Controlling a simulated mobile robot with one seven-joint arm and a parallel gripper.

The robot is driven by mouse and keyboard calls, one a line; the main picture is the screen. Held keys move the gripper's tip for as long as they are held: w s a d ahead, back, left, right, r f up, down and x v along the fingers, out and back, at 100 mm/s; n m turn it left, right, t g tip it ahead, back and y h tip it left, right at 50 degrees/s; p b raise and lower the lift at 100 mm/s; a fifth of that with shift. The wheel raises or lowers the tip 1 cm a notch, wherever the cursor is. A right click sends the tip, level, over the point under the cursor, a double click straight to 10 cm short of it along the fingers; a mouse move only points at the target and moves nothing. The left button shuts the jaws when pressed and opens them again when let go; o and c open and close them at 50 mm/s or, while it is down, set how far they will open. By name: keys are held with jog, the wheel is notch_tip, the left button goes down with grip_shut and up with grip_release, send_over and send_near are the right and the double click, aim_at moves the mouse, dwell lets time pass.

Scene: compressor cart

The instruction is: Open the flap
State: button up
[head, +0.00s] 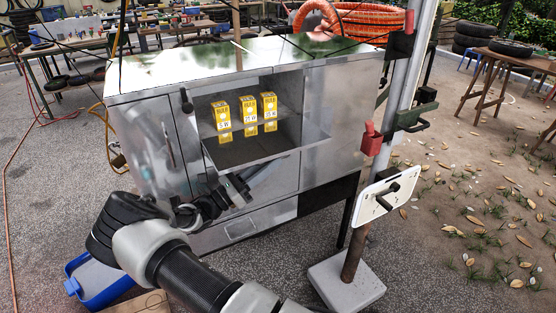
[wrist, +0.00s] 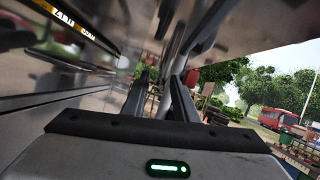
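The flap (head: 262,151) is a grey metal panel along the lower edge of the cabinet's compartment. It is folded down and stands out roughly level towards me, its right corner overlapping the cabinet front. My gripper (head: 238,186) is just below the flap's front edge at its left half; I cannot tell whether it touches. In the wrist view my gripper's two fingers (wrist: 160,92) stand apart with a gap between them, and I see nothing held. Shiny metal fills the upper part of that view.
Three yellow boxes (head: 245,116) stand on a shelf inside the compartment. The metal cabinet (head: 340,110) has a black handle (head: 187,101) left of the opening. A post with a white plate (head: 388,195) stands at the right on a pale base. A blue bin (head: 98,285) is at lower left.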

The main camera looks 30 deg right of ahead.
jog(key=shift+w+d, duration=0.15)
jog(key=shift+d, duration=1.05)
jog(key=shift+d+r, duration=0.25)
jog(key=shift+d, duration=0.2)
grip_shut()
